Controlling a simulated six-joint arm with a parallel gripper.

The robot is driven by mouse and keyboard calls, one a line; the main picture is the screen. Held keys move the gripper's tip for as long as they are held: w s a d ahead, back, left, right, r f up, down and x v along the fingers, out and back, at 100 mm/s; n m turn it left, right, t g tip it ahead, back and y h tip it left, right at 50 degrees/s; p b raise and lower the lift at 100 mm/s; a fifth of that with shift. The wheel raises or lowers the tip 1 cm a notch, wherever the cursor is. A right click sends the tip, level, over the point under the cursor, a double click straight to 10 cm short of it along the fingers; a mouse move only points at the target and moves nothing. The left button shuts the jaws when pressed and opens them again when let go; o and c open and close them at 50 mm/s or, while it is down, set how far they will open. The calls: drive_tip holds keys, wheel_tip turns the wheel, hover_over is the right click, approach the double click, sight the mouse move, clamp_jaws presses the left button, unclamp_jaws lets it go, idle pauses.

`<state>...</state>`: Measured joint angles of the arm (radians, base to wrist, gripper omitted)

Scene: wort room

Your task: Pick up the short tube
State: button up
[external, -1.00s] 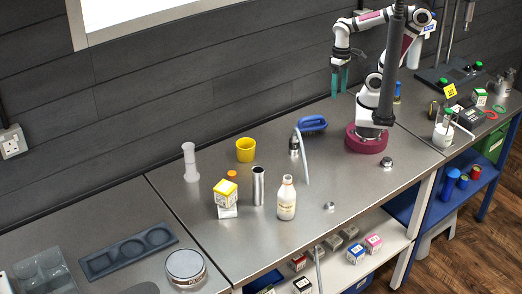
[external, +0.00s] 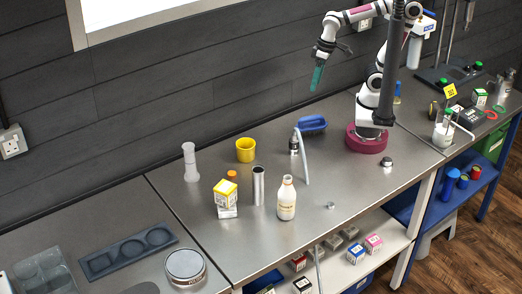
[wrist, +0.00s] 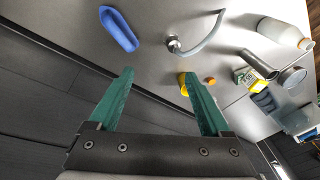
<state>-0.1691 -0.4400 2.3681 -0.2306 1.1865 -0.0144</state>
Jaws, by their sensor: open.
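A silver, upright cylinder (external: 258,186), which looks like the short tube, stands on the steel bench between a yellow-and-white box (external: 226,198) and a white bottle (external: 286,200). In the wrist view the tube (wrist: 260,65) lies to the right, beyond the right finger. My gripper (external: 316,88) hangs high over the back of the bench, near the wall, well apart from the tube. In the wrist view its green fingers (wrist: 157,75) are spread, with nothing between them.
A yellow cup (external: 245,151), a pale tall cylinder (external: 190,163) and an orange cap (external: 232,174) stand near the tube. A bottle with a bent hose (external: 304,160) and a blue tray (external: 312,123) are nearer my base. The bench's front right is mostly clear.

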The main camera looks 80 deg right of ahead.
sight(254, 180)
drive_tip(key=w+a+n+t+y, duration=0.3)
drive_tip(key=w+a+n+t, duration=0.3)
drive_tip(key=w+a, duration=0.9)
drive_tip(key=s+a+n+y, duration=0.3)
drive_tip(key=a+n+y, duration=0.25)
drive_tip(key=a, duration=1.15)
wheel_tip(254, 180, down, 15)
drive_tip(key=x, duration=0.7)
drive_tip(key=shift+w+t, duration=0.35)
drive_tip(key=shift+t, duration=0.05)
drive_tip(key=shift+r, duration=0.1)
clamp_jaws()
